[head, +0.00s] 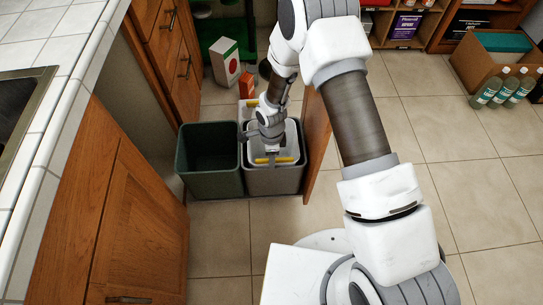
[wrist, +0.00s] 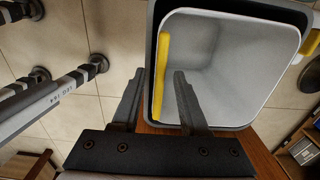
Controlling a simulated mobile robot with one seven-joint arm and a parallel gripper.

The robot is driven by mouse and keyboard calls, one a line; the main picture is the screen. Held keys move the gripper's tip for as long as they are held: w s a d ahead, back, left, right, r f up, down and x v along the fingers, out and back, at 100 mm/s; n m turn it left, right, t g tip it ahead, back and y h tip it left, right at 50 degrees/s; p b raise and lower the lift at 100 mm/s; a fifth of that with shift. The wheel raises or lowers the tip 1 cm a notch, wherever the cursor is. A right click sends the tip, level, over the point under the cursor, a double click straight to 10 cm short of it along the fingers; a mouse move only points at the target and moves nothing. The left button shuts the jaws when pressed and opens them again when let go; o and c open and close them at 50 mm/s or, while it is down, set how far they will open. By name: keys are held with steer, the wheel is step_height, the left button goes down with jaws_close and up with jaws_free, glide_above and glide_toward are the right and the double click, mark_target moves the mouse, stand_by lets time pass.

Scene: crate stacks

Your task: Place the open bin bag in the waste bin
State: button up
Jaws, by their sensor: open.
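The open bin bag (head: 293,145) is pale grey with yellow strips at its edges. It sits with its mouth up in the grey waste bin (head: 272,183), beside the cabinet door. In the wrist view I look into the empty bag (wrist: 232,50), with the darker bin rim (wrist: 290,8) around it. My gripper (head: 271,155) is over the bag's near edge, pointing down. In the wrist view my gripper (wrist: 159,74) is open, one finger on each side of the yellow strip (wrist: 161,75). Whether the fingers touch the bag I cannot tell.
An empty dark green bin (head: 187,165) stands directly left. A wooden door (head: 317,135) stands close on the right. Bottles (head: 503,88) stand far right. The tiled floor between is clear.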

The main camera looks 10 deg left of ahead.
steer(key=shift+r, duration=0.15)
step_height(320, 180, up, 12)
steer(key=p, duration=0.4)
stand_by(0.5)
